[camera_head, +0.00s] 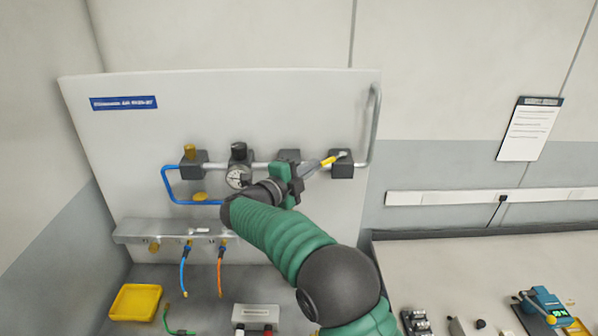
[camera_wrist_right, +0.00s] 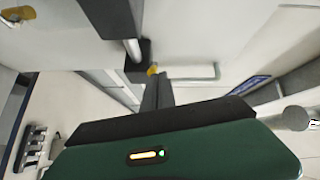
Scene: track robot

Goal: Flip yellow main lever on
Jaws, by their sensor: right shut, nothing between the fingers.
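The yellow main lever (camera_head: 328,161) sticks out to the left from a dark valve block (camera_head: 341,171) at the right end of the pipe on the panel. My right gripper (camera_head: 309,168) is shut and empty, its fingertips close to the lever's yellow end. In the right wrist view, the shut fingers (camera_wrist_right: 157,92) point at a small yellow bit of the lever (camera_wrist_right: 152,71) beside a dark block (camera_wrist_right: 138,55). The fingers hide part of it, and I cannot tell whether they touch it. My left gripper is not in view.
The pale panel (camera_head: 240,105) carries a gauge (camera_head: 238,177), a yellow knob (camera_head: 190,152) and a blue tube (camera_head: 168,190). Blue and orange hoses (camera_head: 220,272) hang below the ledge (camera_head: 170,230). A yellow tray (camera_head: 135,302) sits lower left. A bench (camera_head: 470,265) with small items is at right.

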